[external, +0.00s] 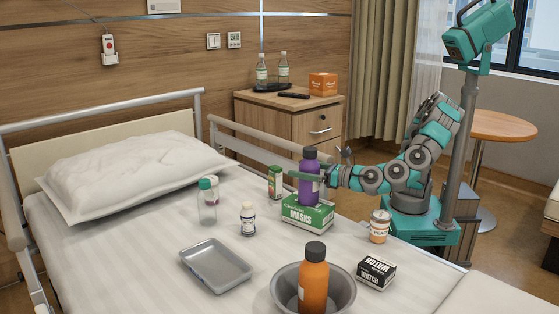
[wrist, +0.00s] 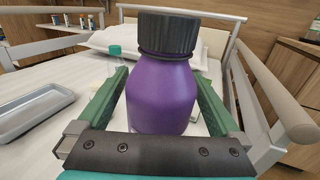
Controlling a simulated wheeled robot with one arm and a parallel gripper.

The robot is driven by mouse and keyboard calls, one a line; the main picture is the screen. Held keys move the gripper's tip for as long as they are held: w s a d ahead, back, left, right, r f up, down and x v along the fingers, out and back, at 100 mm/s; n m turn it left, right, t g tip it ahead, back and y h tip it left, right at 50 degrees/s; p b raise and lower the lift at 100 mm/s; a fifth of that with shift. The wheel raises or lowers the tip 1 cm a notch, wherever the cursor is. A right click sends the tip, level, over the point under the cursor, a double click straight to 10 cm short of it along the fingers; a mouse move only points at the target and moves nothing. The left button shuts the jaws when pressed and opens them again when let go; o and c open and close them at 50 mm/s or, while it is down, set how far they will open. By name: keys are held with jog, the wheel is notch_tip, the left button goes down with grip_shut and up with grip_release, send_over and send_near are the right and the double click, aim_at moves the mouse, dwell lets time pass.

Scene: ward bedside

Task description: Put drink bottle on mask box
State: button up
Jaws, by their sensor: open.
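A purple drink bottle (external: 309,182) with a black cap stands upright on top of the green and white mask box (external: 307,215) on the bed. My gripper (external: 306,177) is open around the bottle, reaching in from the right. In the wrist view the purple bottle (wrist: 161,95) fills the space between the two green fingers of my gripper (wrist: 161,80), with a narrow gap visible on at least the right side. The bottle hides the mask box in the wrist view. An orange bottle (external: 314,280) with a dark cap stands in the metal bowl (external: 284,293).
The bed rail (external: 250,141) runs behind.

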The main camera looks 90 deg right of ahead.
aim_at(319, 172)
jog(key=shift+p+v, duration=0.5)
jog(key=shift+v, duration=1)
